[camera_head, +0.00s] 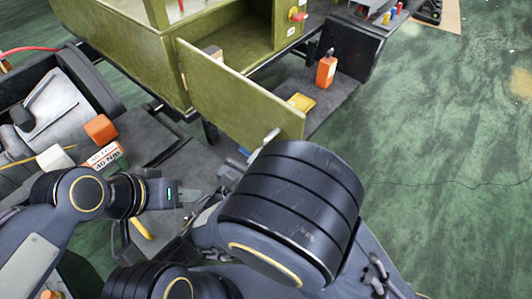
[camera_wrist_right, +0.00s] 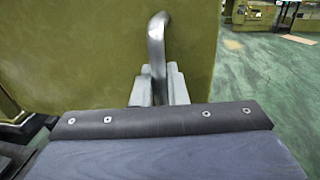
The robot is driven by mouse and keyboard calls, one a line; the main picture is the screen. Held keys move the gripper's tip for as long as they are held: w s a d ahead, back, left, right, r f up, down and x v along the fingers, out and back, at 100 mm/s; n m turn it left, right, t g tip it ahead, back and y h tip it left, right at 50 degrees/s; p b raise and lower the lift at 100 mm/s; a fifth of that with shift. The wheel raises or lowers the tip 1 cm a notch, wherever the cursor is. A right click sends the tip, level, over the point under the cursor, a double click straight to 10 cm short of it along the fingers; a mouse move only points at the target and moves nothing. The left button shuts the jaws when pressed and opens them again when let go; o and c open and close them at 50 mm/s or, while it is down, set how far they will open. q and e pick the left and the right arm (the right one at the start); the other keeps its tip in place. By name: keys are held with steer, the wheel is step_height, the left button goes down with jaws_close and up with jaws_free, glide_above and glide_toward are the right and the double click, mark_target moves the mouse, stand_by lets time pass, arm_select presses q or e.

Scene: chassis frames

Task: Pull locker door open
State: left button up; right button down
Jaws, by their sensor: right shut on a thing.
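The olive-green locker (camera_head: 225,30) stands at the top of the head view. Its door (camera_head: 240,95) is swung out from the hinge side at the left, and part of the inside shows. The metal door handle (camera_wrist_right: 157,45) rises in the right wrist view against the green door panel. My right gripper (camera_wrist_right: 158,88) is shut on the lower part of the handle. In the head view my right arm covers that gripper. My left gripper (camera_head: 205,194) is below and left of the door, away from it; its fingers are not clear.
An orange block (camera_head: 100,128) and a labelled box (camera_head: 104,156) sit on the dark bench at left. Open green floor (camera_head: 440,140) lies to the right.

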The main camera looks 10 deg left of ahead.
arm_select(q)
steer(key=shift+s+a, duration=0.15)
steer(key=shift+s, duration=0.1)
arm_select(e)
steer(key=shift+s+a, duration=0.2)
steer(key=c, duration=1.5)
jaws_free()
steer(key=shift+c, duration=0.2)
